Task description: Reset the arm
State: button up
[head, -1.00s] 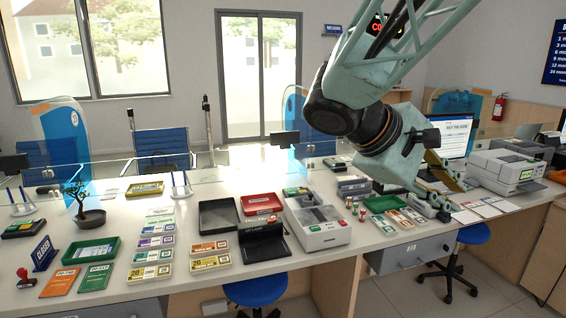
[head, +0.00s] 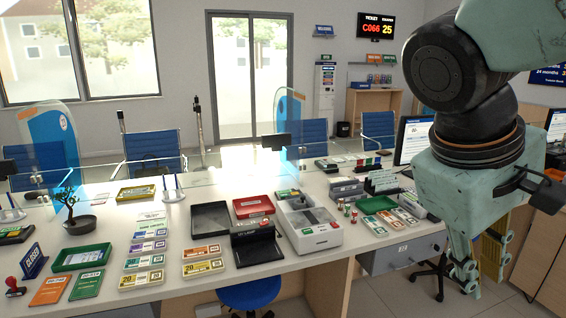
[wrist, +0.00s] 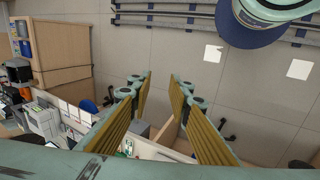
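My gripper (wrist: 161,82) shows in the wrist view with its two ribbed, yellow-lined fingers apart and nothing between them. In the head view my gripper (head: 482,275) hangs from my pale green arm at the right, fingers pointing down. It appears in front of the right end of the counter (head: 300,268). No object is held.
The counter holds banknote bundles (head: 143,260), a black tray (head: 210,220), a red tray (head: 253,206), a counting machine (head: 307,222) and a green tray (head: 376,204). A blue stool (head: 250,292) stands in front.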

jog(key=s+a+m+t+y+p, duration=0.1)
jog(key=s+a+m+t+y, duration=0.1)
jog(key=s+a, duration=0.7)
jog(key=shift+a+m+y, duration=0.15)
jog(key=shift+m+y, duration=0.55)
jog(key=shift+y, duration=0.7)
